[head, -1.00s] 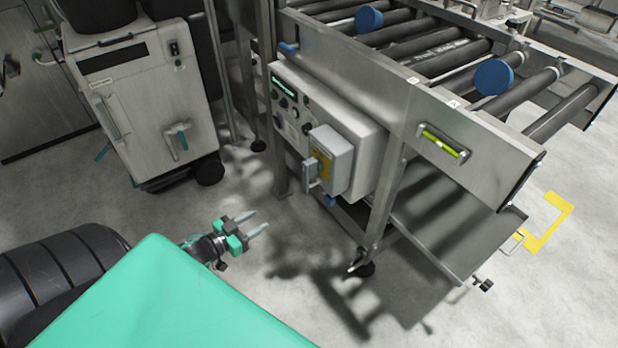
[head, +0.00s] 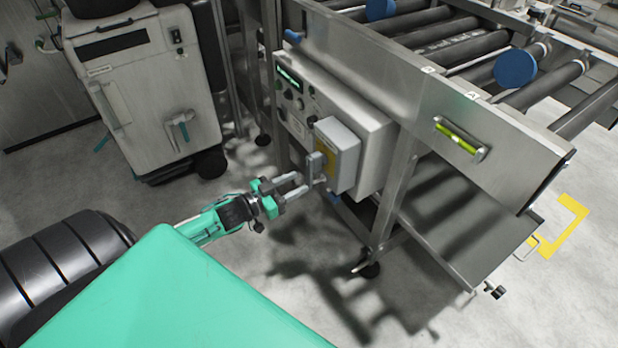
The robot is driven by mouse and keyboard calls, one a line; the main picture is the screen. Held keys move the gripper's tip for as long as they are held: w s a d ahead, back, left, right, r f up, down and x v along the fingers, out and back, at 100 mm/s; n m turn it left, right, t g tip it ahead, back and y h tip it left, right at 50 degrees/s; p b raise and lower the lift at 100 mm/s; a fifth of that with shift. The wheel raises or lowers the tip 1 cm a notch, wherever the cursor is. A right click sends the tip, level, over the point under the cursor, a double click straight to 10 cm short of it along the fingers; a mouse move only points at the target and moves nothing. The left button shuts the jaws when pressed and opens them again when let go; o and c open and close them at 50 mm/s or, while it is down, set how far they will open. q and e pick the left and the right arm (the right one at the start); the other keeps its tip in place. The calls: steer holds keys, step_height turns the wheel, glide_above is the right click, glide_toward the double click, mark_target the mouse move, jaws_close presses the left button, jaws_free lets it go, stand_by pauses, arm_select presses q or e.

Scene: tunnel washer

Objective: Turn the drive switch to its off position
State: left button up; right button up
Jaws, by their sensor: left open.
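The drive switch is a grey box (head: 343,152) with a yellow plate, on the front of the control panel (head: 372,135) under the roller conveyor. Its grey handle (head: 315,167) sticks out at the box's left side and looks upright. My left gripper (head: 303,184) is open, its two fingers pointing right at the handle. The fingertips are at or very close to the handle; I cannot tell whether they touch it or lie around it. My right gripper is not in view.
The conveyor frame (head: 480,130) with a yellow-green level stands right of the panel, its leg (head: 395,195) just beside the box. A grey wheeled machine (head: 145,95) stands at the left. Bare floor lies beneath my left arm.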

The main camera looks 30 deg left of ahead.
mark_target(307, 178)
arm_select(q)
steer(key=shift+x, duration=2.7)
jaws_close()
